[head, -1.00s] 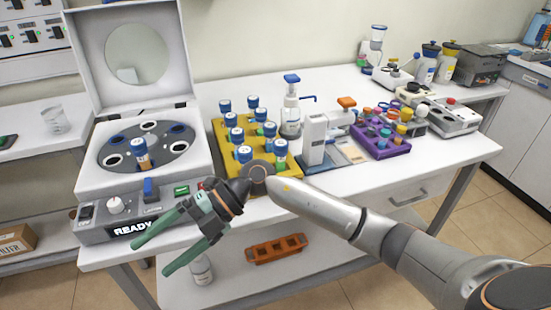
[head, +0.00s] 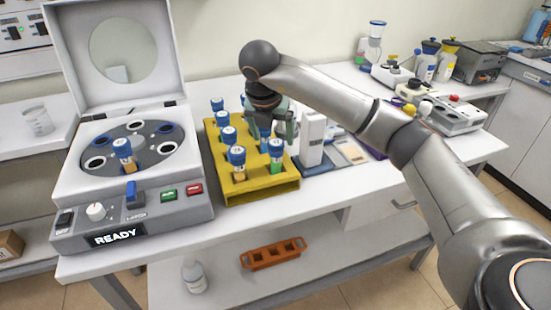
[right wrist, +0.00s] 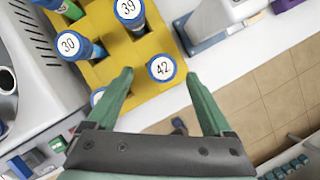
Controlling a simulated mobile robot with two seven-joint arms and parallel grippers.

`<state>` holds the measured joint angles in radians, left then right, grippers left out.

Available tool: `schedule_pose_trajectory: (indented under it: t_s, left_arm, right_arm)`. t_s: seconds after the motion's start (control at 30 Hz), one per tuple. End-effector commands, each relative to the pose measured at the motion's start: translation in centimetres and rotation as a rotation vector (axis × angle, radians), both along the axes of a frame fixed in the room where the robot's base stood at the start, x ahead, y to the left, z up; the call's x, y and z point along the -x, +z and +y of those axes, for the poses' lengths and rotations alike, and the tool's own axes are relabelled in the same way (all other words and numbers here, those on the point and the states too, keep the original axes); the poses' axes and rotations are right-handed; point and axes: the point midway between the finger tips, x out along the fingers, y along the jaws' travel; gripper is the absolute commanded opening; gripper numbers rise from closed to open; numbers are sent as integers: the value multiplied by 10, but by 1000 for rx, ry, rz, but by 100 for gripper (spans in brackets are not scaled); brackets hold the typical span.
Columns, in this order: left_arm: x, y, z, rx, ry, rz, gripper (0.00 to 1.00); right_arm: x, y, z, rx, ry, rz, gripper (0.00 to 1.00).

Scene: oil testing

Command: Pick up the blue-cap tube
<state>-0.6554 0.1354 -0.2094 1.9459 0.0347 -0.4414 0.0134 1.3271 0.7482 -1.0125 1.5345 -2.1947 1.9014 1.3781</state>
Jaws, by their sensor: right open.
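Several blue-cap tubes stand upright in a yellow rack (head: 285,188) in the head view. The front-right tube (head: 276,154) has green contents, and the front-left tube (head: 238,160) is beside it. My right gripper (head: 272,135) is open above the rack's right side, fingers pointing down, and its arm hides the rack's back right. In the right wrist view, the cap marked 42 (right wrist: 163,69) shows between the open fingers of my right gripper (right wrist: 153,78), with nothing gripped. Caps marked 39 (right wrist: 129,11) and 30 (right wrist: 69,45) are farther away. My left gripper is not in view.
A centrifuge (head: 150,205) with its lid up and READY on its display stands left of the rack, holding one blue-cap tube (head: 123,150). A white dispenser (head: 313,140) is close to the rack's right. An orange rack (head: 272,253) lies on the lower shelf.

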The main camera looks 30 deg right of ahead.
Motion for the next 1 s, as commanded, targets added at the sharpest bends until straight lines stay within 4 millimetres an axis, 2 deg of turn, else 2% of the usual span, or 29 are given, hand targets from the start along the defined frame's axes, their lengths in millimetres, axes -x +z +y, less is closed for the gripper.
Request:
schedule_pose_trajectory:
  t_s: [0.1, 0.37, 0.6, 0.9, 1.0]
  left_arm:
    - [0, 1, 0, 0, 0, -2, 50]
    - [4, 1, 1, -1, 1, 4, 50]
    - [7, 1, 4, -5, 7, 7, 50]
    - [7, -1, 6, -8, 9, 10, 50]
    - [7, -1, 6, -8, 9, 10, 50]
  right_arm:
    - [-4, -17, -5, 1, 0, 4, 85]
    - [-9, -37, -12, 0, 1, 3, 85]
    - [-16, -69, -23, -1, 3, 3, 85]
    - [-18, -75, -24, -2, 5, 0, 85]
    - [-18, -74, -24, -2, 5, 0, 76]
